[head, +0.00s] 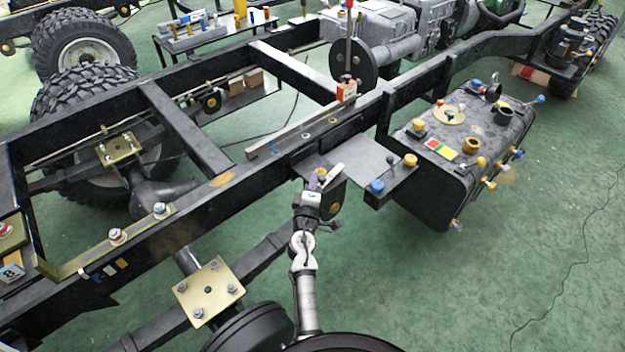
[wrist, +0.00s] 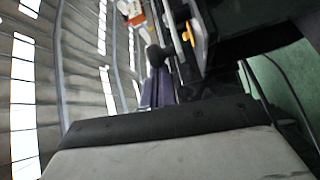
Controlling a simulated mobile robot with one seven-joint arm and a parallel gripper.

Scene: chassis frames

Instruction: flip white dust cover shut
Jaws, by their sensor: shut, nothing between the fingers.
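In the head view, a small white flap (head: 335,174), which looks like the dust cover, stands tilted at the edge of a grey plate beside the chassis rail. My gripper (head: 319,176) is right beside its left side; its purple fingers are shut with nothing between them. I cannot tell whether they touch the flap. In the wrist view the purple fingers (wrist: 157,88) show beyond the pale housing of my wrist. The white cover cannot be made out clearly there.
The grey plate (head: 365,160) carries blue and yellow knobs. A black tank (head: 470,150) with coloured caps stands to the right. Green floor (head: 530,240) is clear at the lower right, apart from a thin cable.

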